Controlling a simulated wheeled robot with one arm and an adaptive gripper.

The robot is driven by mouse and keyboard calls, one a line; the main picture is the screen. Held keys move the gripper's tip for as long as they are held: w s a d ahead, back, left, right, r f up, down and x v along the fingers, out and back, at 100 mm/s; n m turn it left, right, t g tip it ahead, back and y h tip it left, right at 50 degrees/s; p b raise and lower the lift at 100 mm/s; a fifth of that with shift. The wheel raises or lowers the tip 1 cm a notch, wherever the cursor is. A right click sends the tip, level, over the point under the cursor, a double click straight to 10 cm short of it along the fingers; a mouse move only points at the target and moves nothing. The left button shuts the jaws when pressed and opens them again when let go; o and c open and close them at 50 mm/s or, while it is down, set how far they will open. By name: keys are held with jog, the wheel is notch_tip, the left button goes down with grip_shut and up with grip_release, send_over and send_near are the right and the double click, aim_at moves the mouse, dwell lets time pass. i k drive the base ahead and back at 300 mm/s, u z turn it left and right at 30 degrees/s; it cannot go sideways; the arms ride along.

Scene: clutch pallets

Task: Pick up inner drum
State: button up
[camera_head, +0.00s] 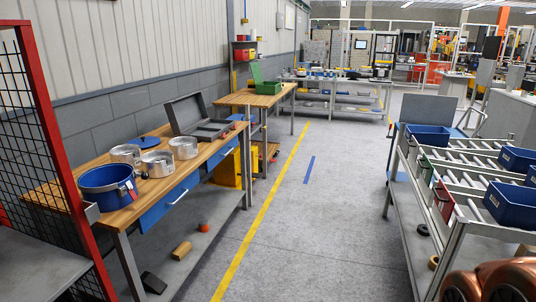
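Three silver metal drum-like parts stand on the wooden workbench (205,157) at the left: one at the back left (127,154), one at the front (158,165), one at the right (184,148). I cannot tell from this view which is the inner drum. They are close together, behind and right of a blue round tub (107,187) near the bench's front left end. My gripper is not in view.
An open grey case (203,128) lies farther back on the bench. A red mesh fence (50,130) stands at the near left. A roller rack (463,195) with blue bins (512,205) is at the right. The grey aisle floor (320,225) between is clear.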

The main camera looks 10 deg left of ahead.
aim_at(160, 163)
jog(key=u, duration=0.3)
jog(key=i, duration=1.8)
jog(key=u, duration=1.45)
jog(key=i, duration=1.1)
jog(key=u, duration=1.25)
jog(key=i, duration=0.4)
jog(key=u, duration=0.2)
